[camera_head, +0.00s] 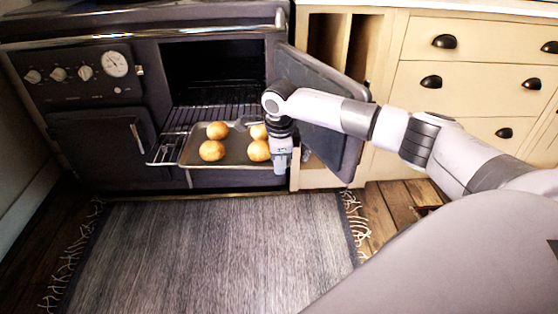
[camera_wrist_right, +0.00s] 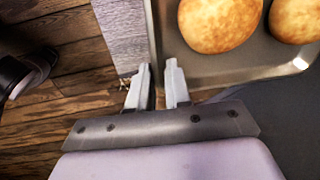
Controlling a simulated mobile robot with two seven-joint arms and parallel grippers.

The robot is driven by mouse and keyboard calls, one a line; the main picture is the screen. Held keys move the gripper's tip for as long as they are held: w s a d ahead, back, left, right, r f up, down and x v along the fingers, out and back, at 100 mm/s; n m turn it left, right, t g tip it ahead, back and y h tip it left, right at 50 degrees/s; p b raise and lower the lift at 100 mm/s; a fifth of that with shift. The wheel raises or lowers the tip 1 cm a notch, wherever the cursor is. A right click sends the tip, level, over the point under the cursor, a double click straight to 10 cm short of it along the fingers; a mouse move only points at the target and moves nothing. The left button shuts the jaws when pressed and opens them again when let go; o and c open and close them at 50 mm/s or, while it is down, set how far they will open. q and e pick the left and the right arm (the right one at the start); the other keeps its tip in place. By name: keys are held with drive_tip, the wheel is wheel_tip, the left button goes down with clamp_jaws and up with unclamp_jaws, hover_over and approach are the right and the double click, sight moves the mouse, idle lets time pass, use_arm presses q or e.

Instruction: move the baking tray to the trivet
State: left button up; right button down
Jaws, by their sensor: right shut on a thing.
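The dark baking tray (camera_head: 233,152) holds several golden round buns and sits at the front of the oven, over the pulled-out wire rack (camera_head: 165,152). My right gripper (camera_head: 281,163) is at the tray's right end, pointing down. In the right wrist view, the fingers of my right gripper (camera_wrist_right: 158,78) stand either side of the rim of the baking tray (camera_wrist_right: 285,58), shut on it. I cannot tell whether the tray still touches the rack. The trivet is not in view, nor is my left gripper.
The dark oven (camera_head: 90,75) is open; its door (camera_head: 325,145) hangs open on the right, close behind my right arm. Cream drawers (camera_head: 465,80) with dark handles stand further right. A grey fringed rug (camera_head: 210,250) covers the wooden floor in front, with clear room above it.

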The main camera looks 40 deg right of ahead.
drive_tip(key=c, duration=1)
unclamp_jaws()
use_arm(q)
drive_tip(key=shift+w+d+r, duration=0.1)
use_arm(e)
drive_tip(key=shift+r, duration=0.35)
use_arm(q)
drive_tip(key=shift+s+a+y+p, duration=0.45)
drive_tip(key=shift+a+p, duration=0.3)
drive_tip(key=shift+p, duration=0.25)
use_arm(e)
drive_tip(key=r, duration=0.6)
drive_tip(key=shift+s+a+r, duration=0.2)
drive_tip(key=shift+s, duration=0.15)
drive_tip(key=shift+o, duration=0.2)
